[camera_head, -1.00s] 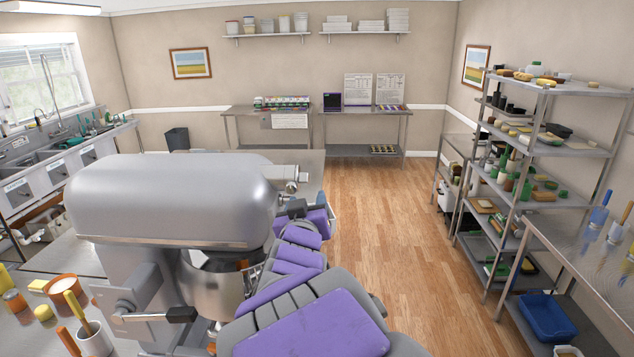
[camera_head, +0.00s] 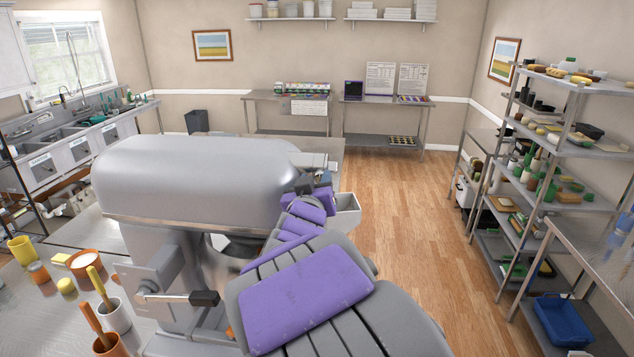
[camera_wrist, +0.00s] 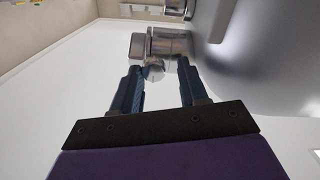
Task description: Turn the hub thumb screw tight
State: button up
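The grey stand mixer (camera_head: 200,185) stands on the counter at left of centre in the head view. The knob is nearer the left finger; contact cannot be told. In the head view my gripper (camera_head: 318,180) is at the mixer's front end, partly covered.
A bare metal lever with a black handle (camera_head: 204,298) sticks out from the mixer's side near my arm. Cups, crocks and a yellow mug (camera_head: 21,249) stand on the counter at left. Shelving (camera_head: 560,150) fills the right side. The wooden floor (camera_head: 410,220) between is clear.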

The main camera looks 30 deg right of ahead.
jog(key=shift+s+d, duration=0.2)
jog(key=shift+d, duration=0.1)
jog(key=c, duration=0.5)
grip_shut()
jog(key=shift+m, duration=0.3)
jog(key=m+b, duration=0.1)
jog(key=m, duration=0.1)
jog(key=shift+f+m, duration=0.15)
jog(key=shift+m, duration=0.15)
jog(key=shift+f+m+b, duration=0.15)
jog(key=shift+m+b, duration=4.2)
jog(key=shift+m, duration=6.15)
